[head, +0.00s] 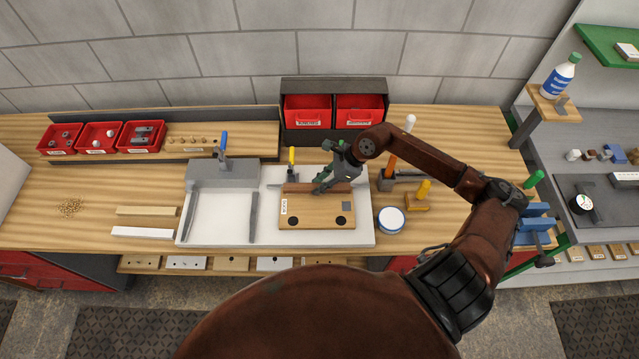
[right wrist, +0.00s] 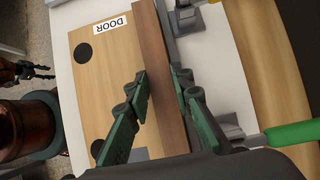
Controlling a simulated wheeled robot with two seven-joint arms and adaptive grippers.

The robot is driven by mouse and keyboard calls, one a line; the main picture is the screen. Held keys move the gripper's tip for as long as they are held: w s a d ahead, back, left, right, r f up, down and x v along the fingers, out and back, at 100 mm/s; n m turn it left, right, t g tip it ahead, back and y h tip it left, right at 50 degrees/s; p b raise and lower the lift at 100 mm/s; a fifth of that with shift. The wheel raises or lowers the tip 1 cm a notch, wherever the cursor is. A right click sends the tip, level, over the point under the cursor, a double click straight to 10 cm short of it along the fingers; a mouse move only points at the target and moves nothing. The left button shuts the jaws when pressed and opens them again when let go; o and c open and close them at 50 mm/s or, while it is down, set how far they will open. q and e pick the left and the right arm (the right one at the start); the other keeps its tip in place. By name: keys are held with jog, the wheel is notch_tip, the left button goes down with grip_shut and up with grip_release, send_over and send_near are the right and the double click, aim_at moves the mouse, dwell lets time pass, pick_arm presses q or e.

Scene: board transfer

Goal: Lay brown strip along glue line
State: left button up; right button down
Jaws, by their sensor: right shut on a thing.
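The brown strip (head: 300,187) runs along the far edge of the light wooden board (head: 315,209), which bears a DOOR label and dark round spots. My right gripper (head: 325,185) is shut on the strip, right of its middle. In the right wrist view the strip (right wrist: 158,62) passes between the fingers (right wrist: 163,90), lined up with the board (right wrist: 92,66). I cannot tell whether it touches the board. No glue line shows. A dark claw-like part of mine (right wrist: 35,72) shows at the left of the wrist view; its state is unclear.
The board lies on a white panel (head: 232,228) with grey bars. Red bins (head: 307,111) stand behind. Pale strips (head: 145,232) lie left on open bench.

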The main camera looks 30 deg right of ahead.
jog(key=shift+f, duration=0.3)
jog(key=c, duration=1.6)
grip_release()
jog(key=v, duration=1.2)
jog(key=shift+r, duration=0.1)
